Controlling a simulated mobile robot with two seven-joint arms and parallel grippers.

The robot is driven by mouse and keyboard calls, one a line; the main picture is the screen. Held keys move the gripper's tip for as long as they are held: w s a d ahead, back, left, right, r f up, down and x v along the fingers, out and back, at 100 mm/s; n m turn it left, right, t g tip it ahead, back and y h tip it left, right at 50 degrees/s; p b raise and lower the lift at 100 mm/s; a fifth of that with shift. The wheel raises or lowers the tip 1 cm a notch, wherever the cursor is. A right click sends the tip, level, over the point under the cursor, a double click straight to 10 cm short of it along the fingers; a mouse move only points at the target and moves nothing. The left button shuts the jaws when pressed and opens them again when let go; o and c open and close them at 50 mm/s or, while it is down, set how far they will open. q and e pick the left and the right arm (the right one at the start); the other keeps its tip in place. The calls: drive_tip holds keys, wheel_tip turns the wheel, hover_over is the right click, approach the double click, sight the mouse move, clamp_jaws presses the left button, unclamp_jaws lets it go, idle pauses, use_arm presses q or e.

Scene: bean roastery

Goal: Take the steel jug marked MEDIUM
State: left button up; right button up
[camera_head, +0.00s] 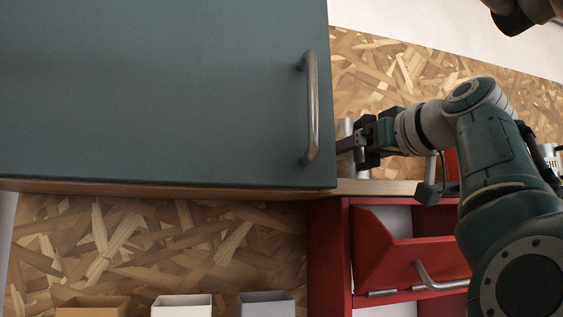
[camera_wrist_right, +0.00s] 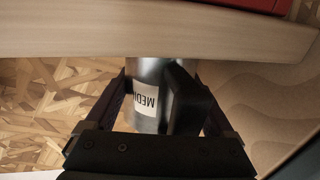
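The steel jug marked MEDIUM shows in the right wrist view (camera_wrist_right: 147,100), its label upside down and partly covered, reading "MEDI". In the head view only a strip of its steel side (camera_head: 347,132) shows, beside the cabinet door's edge. It stands on the wooden shelf (camera_head: 385,187). My right gripper (camera_head: 350,143) is at the jug, with one finger on either side of it in the right wrist view (camera_wrist_right: 160,75). Whether the fingers press on it cannot be told. A dark part, perhaps its handle, lies in front of the label. My left gripper is not in view.
A blue-grey cabinet door (camera_head: 160,90) with a metal handle (camera_head: 312,105) fills the upper left. A red unit (camera_head: 330,240) with a tilted-open bin (camera_head: 400,245) is below the shelf. Another steel container (camera_head: 551,158) shows behind my right arm. Several small bins (camera_head: 181,306) stand lower left.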

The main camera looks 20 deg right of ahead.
drive_tip(key=c, duration=1)
drive_tip(key=shift+c, duration=0.2)
drive_tip(key=shift+r, duration=0.1)
wheel_tip(320, 180, up, 10)
